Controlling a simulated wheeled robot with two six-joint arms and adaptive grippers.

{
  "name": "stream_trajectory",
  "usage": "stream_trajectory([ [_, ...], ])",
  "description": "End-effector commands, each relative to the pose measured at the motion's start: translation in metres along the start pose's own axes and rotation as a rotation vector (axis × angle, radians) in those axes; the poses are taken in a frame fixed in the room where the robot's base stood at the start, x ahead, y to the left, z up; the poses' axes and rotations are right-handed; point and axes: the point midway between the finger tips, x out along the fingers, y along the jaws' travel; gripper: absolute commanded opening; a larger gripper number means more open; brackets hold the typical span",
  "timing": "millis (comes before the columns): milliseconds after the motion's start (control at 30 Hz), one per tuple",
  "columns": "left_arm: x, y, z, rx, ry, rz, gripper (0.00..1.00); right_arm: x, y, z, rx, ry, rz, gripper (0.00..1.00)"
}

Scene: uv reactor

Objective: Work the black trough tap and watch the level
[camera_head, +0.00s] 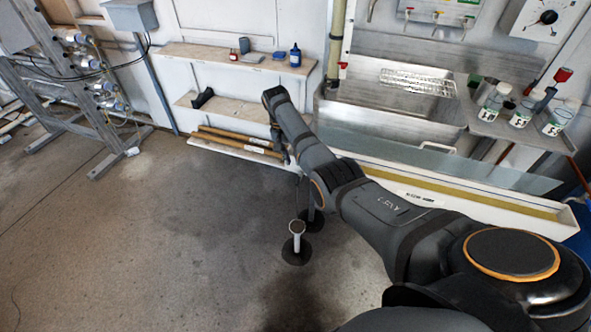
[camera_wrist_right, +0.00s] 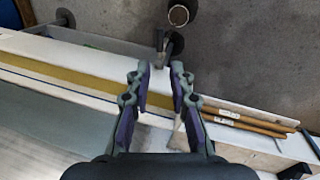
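A long white trough (camera_head: 525,212) with a yellowish strip of liquid along it runs low below the steel bench; it crosses the right wrist view (camera_wrist_right: 85,50) too. A small dark upright fitting (camera_wrist_right: 160,42) at the trough's outer edge looks like the black tap; its handle position is too small to tell. My right gripper (camera_head: 285,157) hangs low over the trough's left end. In the right wrist view my right gripper (camera_wrist_right: 160,78) is open and empty, its fingers apart, with the dark fitting beyond the gap and no visible contact. My left gripper is out of view.
A floor stand (camera_head: 296,240) with a round top stands in front of the trough. Brown rods (camera_head: 235,138) lie on a low shelf left of it.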

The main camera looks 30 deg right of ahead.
Motion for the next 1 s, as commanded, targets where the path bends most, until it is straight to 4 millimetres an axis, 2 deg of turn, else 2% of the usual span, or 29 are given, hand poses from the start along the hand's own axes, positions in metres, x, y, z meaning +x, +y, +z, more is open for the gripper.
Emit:
stream_trajectory([
  [100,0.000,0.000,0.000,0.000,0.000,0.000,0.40,-0.021,-0.001,0.000,0.000,0.001,-0.001,0.21],
  [200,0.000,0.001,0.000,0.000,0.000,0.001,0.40,-0.030,-0.001,0.000,0.000,0.000,-0.001,0.21],
  [600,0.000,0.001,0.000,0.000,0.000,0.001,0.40,-0.030,0.000,0.002,-0.005,0.001,0.000,0.21],
  [667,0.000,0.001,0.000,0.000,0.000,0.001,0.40,-0.019,0.000,0.005,-0.020,0.009,-0.003,0.21],
  [767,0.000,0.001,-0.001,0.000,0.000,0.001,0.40,0.016,0.004,0.020,-0.083,0.044,-0.018,0.21],
  [867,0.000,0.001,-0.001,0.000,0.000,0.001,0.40,0.060,0.014,0.051,-0.188,0.101,-0.045,0.21],
  [900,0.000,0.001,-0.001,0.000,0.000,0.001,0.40,0.075,0.021,0.067,-0.236,0.129,-0.058,0.21],
  [1000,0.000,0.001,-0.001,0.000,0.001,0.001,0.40,0.099,0.039,0.106,-0.344,0.190,-0.087,0.21],
])
